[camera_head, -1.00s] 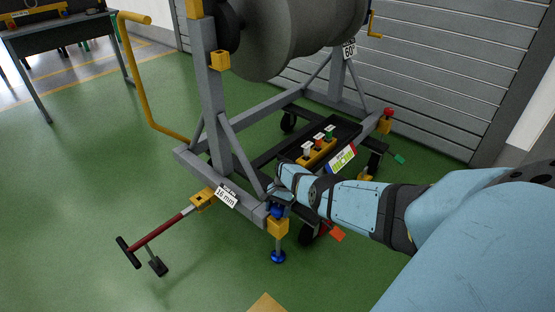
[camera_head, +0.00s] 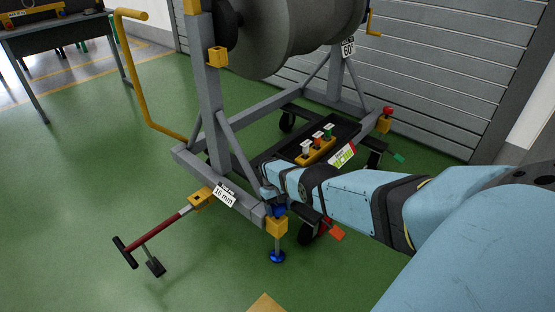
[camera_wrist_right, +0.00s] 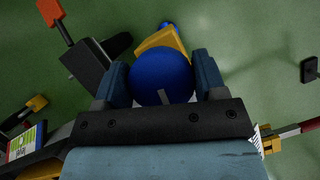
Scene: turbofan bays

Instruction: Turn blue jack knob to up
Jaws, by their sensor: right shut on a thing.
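The blue jack knob (camera_wrist_right: 162,75) is a round ball with a small pale mark, between the two fingers of my right gripper (camera_wrist_right: 162,84) in the right wrist view. The fingers are shut on it from both sides. In the head view the right gripper (camera_head: 272,199) reaches down onto the knob (camera_head: 279,211), which is partly hidden by it. The knob sits above a yellow jack block (camera_head: 277,228) at the stand's front corner. Below it a short post ends in a blue foot (camera_head: 277,256) at the floor. My left gripper is not in view.
The grey stand (camera_head: 215,115) carries a large grey drum. An orange pedal (camera_head: 337,233) and a caster lie close right of the jack. A red tow bar (camera_head: 160,232) extends left. A red knob (camera_head: 388,112) tops the far corner jack.

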